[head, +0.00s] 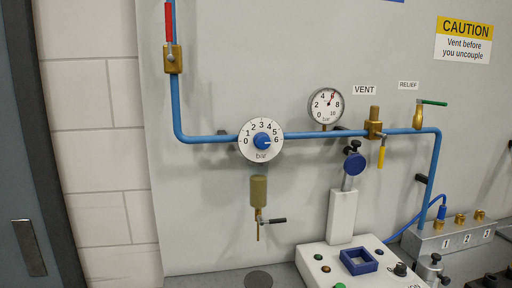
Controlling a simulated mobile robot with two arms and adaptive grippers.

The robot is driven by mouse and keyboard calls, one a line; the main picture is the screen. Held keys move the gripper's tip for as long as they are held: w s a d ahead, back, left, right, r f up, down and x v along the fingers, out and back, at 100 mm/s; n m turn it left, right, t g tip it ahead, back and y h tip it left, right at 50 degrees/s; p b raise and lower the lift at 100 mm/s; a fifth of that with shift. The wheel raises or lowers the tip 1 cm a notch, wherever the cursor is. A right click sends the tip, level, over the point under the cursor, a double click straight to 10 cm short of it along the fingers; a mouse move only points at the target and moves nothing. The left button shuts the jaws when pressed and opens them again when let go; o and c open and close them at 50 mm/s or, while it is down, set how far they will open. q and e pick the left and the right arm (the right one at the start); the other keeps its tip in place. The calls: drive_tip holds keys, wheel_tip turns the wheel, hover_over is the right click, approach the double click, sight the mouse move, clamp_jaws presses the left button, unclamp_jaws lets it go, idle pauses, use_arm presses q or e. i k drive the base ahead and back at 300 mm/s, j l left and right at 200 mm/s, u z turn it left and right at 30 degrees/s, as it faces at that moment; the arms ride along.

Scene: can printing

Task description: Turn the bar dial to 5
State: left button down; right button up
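The bar dial (261,156) is a round white plate numbered 0 to 6 with "bar" below, fixed on the blue pipe against the grey panel. Its blue knob (262,141) sits in the middle. The knob's small pale mark seems to point right, towards the 6, but it is too small to read surely. Neither of my grippers is in the head view, and nothing touches the dial.
A round pressure gauge (325,106) stands right of the dial. A red-handled valve (173,59) is upper left, and a brass filter (258,191) hangs below the dial. A white machine (343,218) with a blue square holder (360,261) stands lower right.

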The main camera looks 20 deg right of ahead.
sight(261, 140)
drive_tip(key=j+z, duration=0.2)
drive_tip(key=j, duration=0.4)
drive_tip(key=j+z, duration=0.15)
drive_tip(key=j, duration=0.45)
drive_tip(key=k+j+z, duration=0.2)
drive_tip(key=j, duration=0.4)
